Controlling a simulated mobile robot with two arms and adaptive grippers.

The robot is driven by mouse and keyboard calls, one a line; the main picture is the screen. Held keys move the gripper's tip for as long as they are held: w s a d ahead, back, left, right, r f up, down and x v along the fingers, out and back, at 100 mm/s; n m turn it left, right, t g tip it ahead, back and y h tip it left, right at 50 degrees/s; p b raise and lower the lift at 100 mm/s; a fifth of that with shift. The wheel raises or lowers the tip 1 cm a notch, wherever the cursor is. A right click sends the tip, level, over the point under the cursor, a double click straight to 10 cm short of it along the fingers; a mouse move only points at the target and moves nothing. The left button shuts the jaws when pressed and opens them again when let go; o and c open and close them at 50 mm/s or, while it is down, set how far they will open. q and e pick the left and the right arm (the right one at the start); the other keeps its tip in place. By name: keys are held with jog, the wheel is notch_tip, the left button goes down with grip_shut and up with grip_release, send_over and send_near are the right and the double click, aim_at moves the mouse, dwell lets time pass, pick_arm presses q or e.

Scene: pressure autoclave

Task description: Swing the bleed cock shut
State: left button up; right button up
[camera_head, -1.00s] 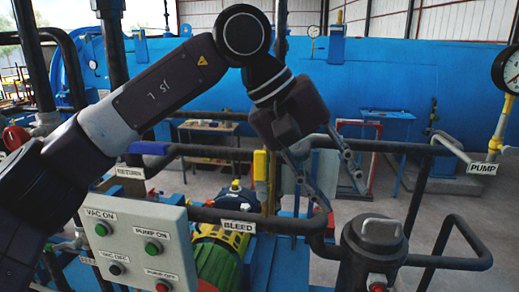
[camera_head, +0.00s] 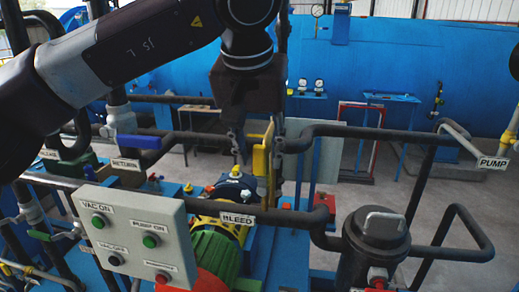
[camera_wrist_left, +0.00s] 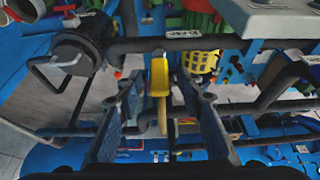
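The bleed cock has a yellow handle (camera_head: 261,161) standing roughly upright behind the pipe with the BLEED label (camera_head: 237,219). My left gripper (camera_head: 257,150) points down over the handle, with one finger on each side of it in the head view. In the left wrist view, the yellow handle (camera_wrist_left: 159,78) shows between the two open, spread fingers of my left gripper (camera_wrist_left: 160,84). A gap shows on both sides of the handle there, so the fingers do not appear to press on it. My right gripper is in neither view.
A grey button panel (camera_head: 140,240) stands at the lower left. A dark capped vessel (camera_head: 376,240) stands at the lower right, with pipes (camera_head: 350,132) behind it. A blue-handled RETURN valve (camera_head: 138,142) lies to the left. A large blue tank (camera_head: 400,70) fills the back.

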pick_arm(q)
jog(key=shift+w+f, duration=0.1)
jog(key=shift+f, duration=0.3)
grip_shut()
